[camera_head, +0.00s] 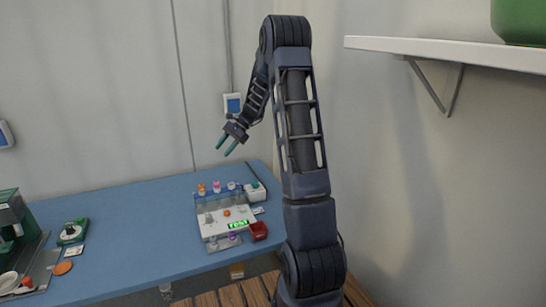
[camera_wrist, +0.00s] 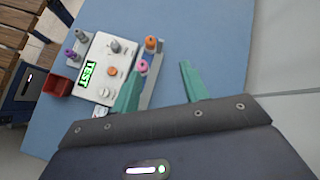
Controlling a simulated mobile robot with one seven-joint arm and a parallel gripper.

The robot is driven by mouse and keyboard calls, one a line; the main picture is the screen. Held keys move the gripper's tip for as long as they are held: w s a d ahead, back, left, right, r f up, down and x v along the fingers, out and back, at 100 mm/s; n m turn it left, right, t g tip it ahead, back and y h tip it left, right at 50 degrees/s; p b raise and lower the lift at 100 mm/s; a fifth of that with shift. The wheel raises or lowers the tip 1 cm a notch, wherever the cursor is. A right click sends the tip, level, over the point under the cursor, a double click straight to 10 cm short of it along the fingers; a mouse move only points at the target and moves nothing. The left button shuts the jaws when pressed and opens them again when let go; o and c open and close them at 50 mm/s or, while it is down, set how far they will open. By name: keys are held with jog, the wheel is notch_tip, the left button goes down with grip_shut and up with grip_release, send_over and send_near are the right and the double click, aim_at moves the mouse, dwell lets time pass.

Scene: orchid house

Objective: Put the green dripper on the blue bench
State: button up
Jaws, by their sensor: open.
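The blue bench (camera_head: 130,222) runs along the wall in the head view, and its blue top (camera_wrist: 225,30) also fills much of the wrist view. I cannot tell for certain which thing is the green dripper. A small white box with a green top (camera_head: 255,189) stands at the right end of the bench, and a green and black device (camera_head: 72,232) stands toward the left. My gripper (camera_head: 225,146) is open and empty, tilted down above the back of the bench. Its two green fingers (camera_wrist: 162,78) are apart in the wrist view, with bench top between them.
A white test panel (camera_head: 227,217) with a lit display carries small coloured fittings, with a red bin (camera_head: 259,231) beside it. A green machine (camera_head: 14,228) stands at the far left. A wall shelf (camera_head: 450,52) holds a large green container (camera_head: 520,22). The bench's middle is clear.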

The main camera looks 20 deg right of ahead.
jog(key=s+d+r+n+t+h, duration=0.1)
jog(key=s+r+n+h, duration=0.15)
jog(key=s+r, duration=0.55)
jog(key=s+r+n+t+h, duration=0.1)
jog(key=s+r+n+h, duration=0.2)
jog(key=s, duration=0.9)
jog(key=s+d+r+n+t+h, duration=0.1)
jog(key=s+d+n+t, duration=0.1)
jog(key=s, duration=0.8)
jog(key=s+d+r+n+t+h, duration=0.1)
jog(key=s+d+n+t+h, duration=0.1)
jog(key=s, duration=0.8)
jog(key=shift+d+n, duration=0.55)
jog(key=shift+n, duration=0.5)
